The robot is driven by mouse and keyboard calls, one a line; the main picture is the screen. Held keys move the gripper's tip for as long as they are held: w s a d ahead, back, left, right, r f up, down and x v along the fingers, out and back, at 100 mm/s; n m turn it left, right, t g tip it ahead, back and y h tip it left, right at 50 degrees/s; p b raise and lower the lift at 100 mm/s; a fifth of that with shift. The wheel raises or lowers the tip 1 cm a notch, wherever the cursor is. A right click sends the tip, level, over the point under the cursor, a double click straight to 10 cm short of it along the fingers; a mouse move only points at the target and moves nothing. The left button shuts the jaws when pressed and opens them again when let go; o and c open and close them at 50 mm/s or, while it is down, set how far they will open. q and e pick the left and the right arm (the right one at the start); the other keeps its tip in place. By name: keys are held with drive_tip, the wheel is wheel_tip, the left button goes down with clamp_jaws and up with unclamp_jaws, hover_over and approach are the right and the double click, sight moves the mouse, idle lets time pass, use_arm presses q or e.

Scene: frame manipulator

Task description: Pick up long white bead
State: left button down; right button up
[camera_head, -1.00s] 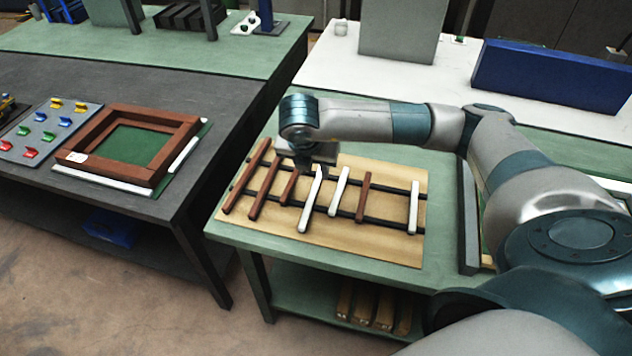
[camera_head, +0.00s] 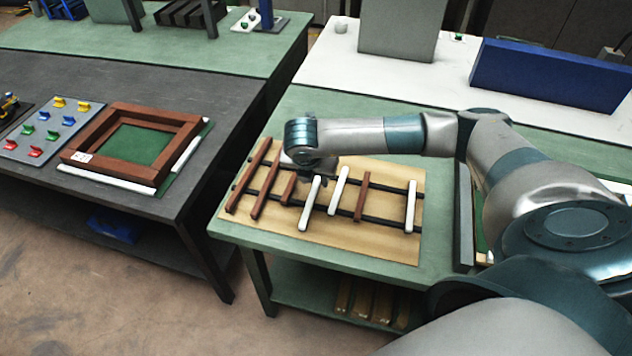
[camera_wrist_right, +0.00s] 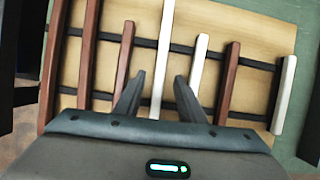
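The long white bead (camera_head: 310,205) lies across two dark rails on a tan board (camera_head: 385,248), among brown and white beads. It also shows in the right wrist view (camera_wrist_right: 164,50), running up between the fingers. My right gripper (camera_wrist_right: 161,80) is open, one finger on each side of this bead, with visible gaps. In the head view the right gripper (camera_head: 300,180) is over the bead's far end, which it partly hides. Whether the fingers are down at bead height is hard to tell. My left gripper is not in view.
A shorter white bead (camera_head: 339,190) and a brown bead (camera_head: 362,197) lie to the right, and brown beads (camera_head: 266,190) to the left. Another white bead (camera_head: 410,206) is at the far right. A brown frame (camera_head: 100,165) sits on the dark table at left.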

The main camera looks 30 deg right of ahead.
sight(316, 186)
drive_tip(key=shift+p+x, duration=0.45)
drive_tip(key=shift+x, duration=0.95)
clamp_jaws()
